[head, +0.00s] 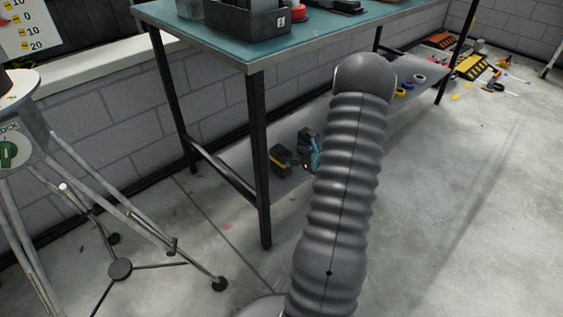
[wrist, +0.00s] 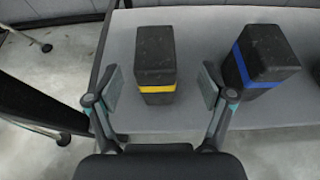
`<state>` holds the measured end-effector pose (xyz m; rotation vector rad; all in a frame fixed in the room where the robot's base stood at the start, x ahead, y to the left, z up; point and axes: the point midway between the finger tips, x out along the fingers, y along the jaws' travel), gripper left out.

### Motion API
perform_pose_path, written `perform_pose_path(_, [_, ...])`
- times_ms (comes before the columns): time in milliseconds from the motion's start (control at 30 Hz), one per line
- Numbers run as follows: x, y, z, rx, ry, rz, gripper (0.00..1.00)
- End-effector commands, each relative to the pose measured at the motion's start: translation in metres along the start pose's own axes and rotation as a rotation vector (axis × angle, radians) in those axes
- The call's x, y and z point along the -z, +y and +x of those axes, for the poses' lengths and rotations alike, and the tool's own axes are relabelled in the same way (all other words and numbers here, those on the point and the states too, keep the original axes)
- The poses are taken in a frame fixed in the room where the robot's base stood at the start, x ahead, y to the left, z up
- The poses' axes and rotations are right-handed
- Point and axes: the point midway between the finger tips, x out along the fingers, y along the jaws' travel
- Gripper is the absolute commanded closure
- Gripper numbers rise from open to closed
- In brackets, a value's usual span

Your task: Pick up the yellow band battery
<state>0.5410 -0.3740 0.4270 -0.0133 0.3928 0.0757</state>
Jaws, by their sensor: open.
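The yellow band battery (wrist: 155,58) is a black block with a yellow stripe near its lower end. It stands on the lower shelf (wrist: 190,118) of the workbench. In the wrist view my gripper (wrist: 162,88) is open, with one finger to the left and one to the right of this battery, and gaps show on both sides. In the head view the yellow band battery (head: 284,160) shows on the shelf, left of my arm. My gripper is partly hidden behind my arm there.
A blue band battery (wrist: 262,55) stands close right of my right finger. A dark table leg (wrist: 40,112) is at the left. Rolls of tape (head: 408,86) lie farther along the shelf. A tripod stand (head: 120,268) is at the left on the floor.

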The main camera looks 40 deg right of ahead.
Motion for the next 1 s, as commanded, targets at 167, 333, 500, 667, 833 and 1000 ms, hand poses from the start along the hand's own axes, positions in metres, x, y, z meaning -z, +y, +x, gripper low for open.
perform_pose_path(167, [-0.001,0.001,0.026,-0.002,-0.001,-0.002,0.19])
perform_pose_path(333, [-0.001,0.001,0.034,-0.002,0.0,-0.002,0.19])
perform_pose_path(500, [-0.003,0.003,0.045,-0.002,0.0,-0.002,0.19])
perform_pose_path(667, [-0.005,0.007,0.067,-0.004,0.0,-0.002,0.19])
perform_pose_path(833, [-0.005,0.006,0.084,-0.001,0.0,-0.002,0.19])
perform_pose_path(1000, [-0.005,0.006,0.086,-0.001,0.0,-0.002,0.19])
